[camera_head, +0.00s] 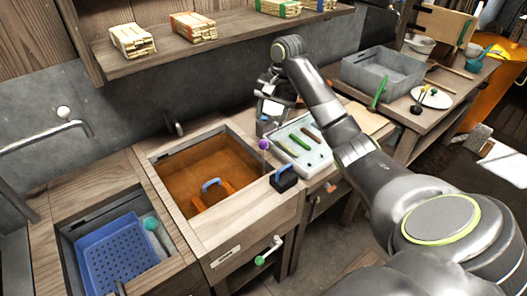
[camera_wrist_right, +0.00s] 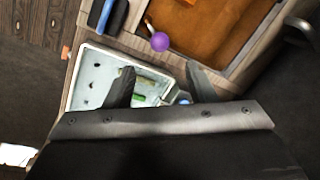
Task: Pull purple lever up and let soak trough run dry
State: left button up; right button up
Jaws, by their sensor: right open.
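The purple lever knob (camera_head: 263,144) stands at the right rim of the soak trough (camera_head: 237,222), near a black block with a blue handle. The wooden trough holds brown-orange liquid, with a blue-handled orange-brown thing in it. My right gripper (camera_head: 268,122) is above and behind the knob, apart from it. In the right wrist view the right gripper (camera_wrist_right: 163,84) is open and empty, its fingers over the tray, with the purple knob (camera_wrist_right: 160,42) just beyond the tips. Most of the lever's shaft is hard to make out. My left gripper is not in view.
A pale tray (camera_head: 296,160) with several tools lies right of the trough. A blue perforated basket (camera_head: 115,250) sits in the left basin. A green-knobbed crank (camera_head: 262,258) is on the trough's front. A grey bin (camera_head: 383,75) stands on the right table; a shelf with bundles hangs above.

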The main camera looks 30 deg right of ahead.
aim_at(264, 141)
jog(key=f+b, duration=0.4)
jog(key=w+f+b, duration=0.1)
jog(key=f+b, duration=0.1)
jog(key=f, duration=0.1)
jog(key=shift+a+f, duration=0.1)
jog(key=shift+a, duration=0.3)
jog(key=f, duration=0.3)
jog(key=shift+w+a+f, duration=0.25)
jog(key=shift+w+f, duration=0.05)
jog(key=shift+w, duration=0.05)
jog(key=shift+a+f, duration=0.1)
jog(key=shift+f, duration=0.55)
jog(key=shift+c, duration=0.4)
grip_shut()
